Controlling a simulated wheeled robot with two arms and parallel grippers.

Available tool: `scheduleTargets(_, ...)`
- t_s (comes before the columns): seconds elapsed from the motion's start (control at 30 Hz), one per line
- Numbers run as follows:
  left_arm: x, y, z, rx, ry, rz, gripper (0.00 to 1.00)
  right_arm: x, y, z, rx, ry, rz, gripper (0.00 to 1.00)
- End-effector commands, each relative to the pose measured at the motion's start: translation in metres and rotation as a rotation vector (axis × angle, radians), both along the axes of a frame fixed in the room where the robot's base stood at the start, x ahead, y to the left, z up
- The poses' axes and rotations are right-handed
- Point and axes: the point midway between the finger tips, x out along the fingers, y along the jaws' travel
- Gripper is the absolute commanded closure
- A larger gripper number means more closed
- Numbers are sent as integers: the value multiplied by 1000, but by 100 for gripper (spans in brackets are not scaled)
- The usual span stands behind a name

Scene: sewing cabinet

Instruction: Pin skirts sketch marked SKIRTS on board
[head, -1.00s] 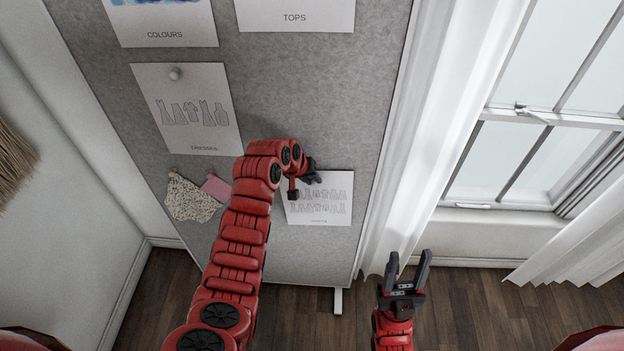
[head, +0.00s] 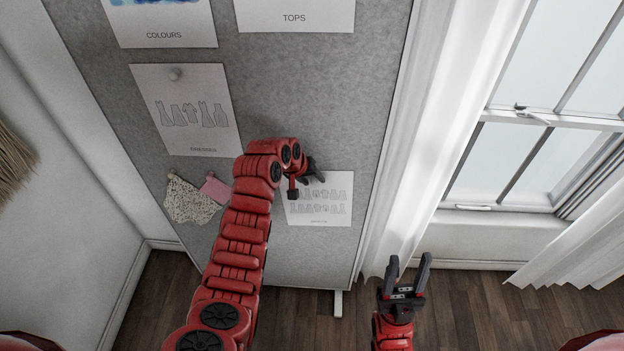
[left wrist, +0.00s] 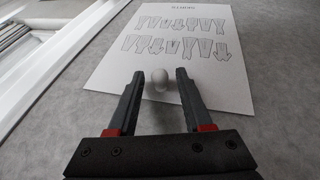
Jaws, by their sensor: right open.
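The skirts sketch (head: 328,205) is a white sheet with rows of drawn garments, low on the right part of the grey board. It lies flat against the board, and its caption is too small to read in the head view. In the left wrist view the sheet (left wrist: 190,62) shows upside down. A pale round-headed pin (left wrist: 159,80) stands at the sheet's edge opposite the caption. My left gripper (head: 313,170) is at that edge, its fingers (left wrist: 160,78) on both sides of the pin with gaps visible. My right gripper (head: 406,266) is open and empty, away from the board.
The grey board (head: 290,105) also bears the dresses sketch (head: 185,115) with a pin (head: 175,74), colours (head: 170,22) and tops (head: 295,14) sheets, and fabric swatches (head: 192,203). A white curtain (head: 425,130) and window (head: 555,110) are right of the board.

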Motion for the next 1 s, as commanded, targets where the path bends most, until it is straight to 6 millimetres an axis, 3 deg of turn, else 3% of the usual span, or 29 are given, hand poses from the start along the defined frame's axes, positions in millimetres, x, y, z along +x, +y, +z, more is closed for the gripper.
scheduleTargets(0.37, -1, 1, 1, 0, 0, 0, 42, 0, 0, -1, 0, 0, 0, 50)
scheduleTargets(0.53, -4, 5, 11, -2, -4, 1, 42, 0, 0, -7, 0, 0, 0, 50)
scheduleTargets(0.77, -18, 19, 45, -1, -6, 1, 42, 0, 0, -22, 0, 0, 0, 50)
scheduleTargets(1.0, -40, 40, 101, 0, -11, 3, 42, 0, 0, -36, 0, 0, 0, 50)
